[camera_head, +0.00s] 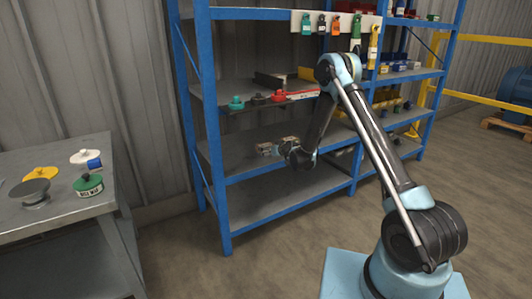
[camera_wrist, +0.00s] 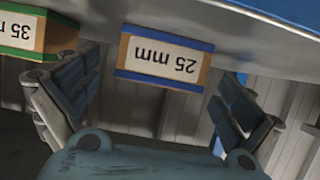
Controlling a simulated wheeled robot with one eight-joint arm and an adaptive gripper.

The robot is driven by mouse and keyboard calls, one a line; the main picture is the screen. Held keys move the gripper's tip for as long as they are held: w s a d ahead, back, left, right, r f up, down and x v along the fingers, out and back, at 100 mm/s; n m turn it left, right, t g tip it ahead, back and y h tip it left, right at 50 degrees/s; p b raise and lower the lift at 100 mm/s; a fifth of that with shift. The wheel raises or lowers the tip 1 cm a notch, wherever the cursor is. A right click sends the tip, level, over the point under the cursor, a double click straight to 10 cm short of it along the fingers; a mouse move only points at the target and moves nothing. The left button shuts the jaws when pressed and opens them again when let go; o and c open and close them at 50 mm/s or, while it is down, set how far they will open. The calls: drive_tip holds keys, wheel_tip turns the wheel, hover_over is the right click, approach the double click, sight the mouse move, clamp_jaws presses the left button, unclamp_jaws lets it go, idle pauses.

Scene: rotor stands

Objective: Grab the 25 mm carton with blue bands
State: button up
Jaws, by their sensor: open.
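The 25 mm carton (camera_wrist: 163,60) is tan with a white label and blue bands, and its lettering appears upside down in the wrist view. It sits at the edge of a grey surface, near the top centre. My gripper (camera_wrist: 158,85) is open, with one finger on each side of the carton's width. Gaps show between the carton and both fingers, and nothing is held. In the head view my gripper (camera_head: 279,150) is at the blue rack's middle level, beside small tan boxes too small to tell apart.
A 35 mm carton (camera_wrist: 35,32) with green bands stands to the left, close to my left finger in the wrist view. The blue rack (camera_head: 212,130) has shelves above and below my gripper. A grey table (camera_head: 60,215) with several discs stands at left.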

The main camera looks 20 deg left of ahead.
drive_tip(key=x, duration=0.5)
drive_tip(key=shift+s, duration=0.1)
drive_tip(key=c, duration=1.2)
